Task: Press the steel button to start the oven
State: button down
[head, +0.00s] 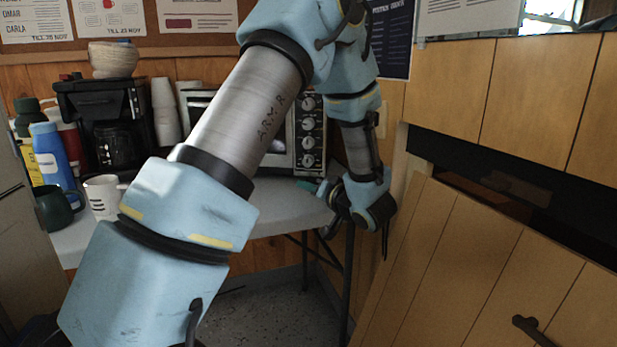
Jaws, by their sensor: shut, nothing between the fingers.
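The oven (283,160) stands on the table by the back wall. It is a silver countertop oven with a column of several round knobs (308,142) at its right side. My arm crosses in front and hides much of its door. I cannot make out which part of the panel is the steel button. My gripper (322,197) is below and to the right of the knob panel, near the table's right edge, apart from the panel. It is small and partly hidden by my wrist; its fingers are shut and empty.
A black coffee maker (97,118), stacked paper cups (166,112), a white mug (103,197), a dark green mug (54,208) and a blue bottle (52,157) stand on the table (285,212) at left. Tilted wooden panels (440,262) and wooden cabinets (530,95) bound the right.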

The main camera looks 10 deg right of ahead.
jog(key=w, duration=0.1)
jog(key=w+d, duration=0.1)
jog(key=w, duration=0.1)
jog(key=shift+w+d, duration=0.15)
jog(key=shift+w, duration=0.05)
jog(key=shift+w+d+p, duration=0.35)
jog(key=shift+w, duration=0.55)
jog(key=shift+w, duration=0.1)
dwell(1.2)
jog(key=shift+w+d+p, duration=0.15)
jog(key=shift+w+p, duration=0.15)
jog(key=shift+p, duration=0.1)
jog(key=shift+w+d, duration=0.15)
jog(key=shift+w, duration=0.2)
dwell(0.5)
jog(key=shift+s+p, duration=0.15)
jog(key=shift+p, duration=0.2)
jog(key=shift+s+a, duration=0.3)
jog(key=shift+s, duration=0.3)
jog(key=shift+s+a+p, duration=0.3)
jog(key=shift+s, duration=0.5)
jog(key=shift+s+a+p, duration=0.3)
jog(key=shift+s+a, duration=0.05)
jog(key=shift+s, duration=0.4)
jog(key=shift+s+a+p, duration=0.3)
jog(key=shift+s, duration=0.5)
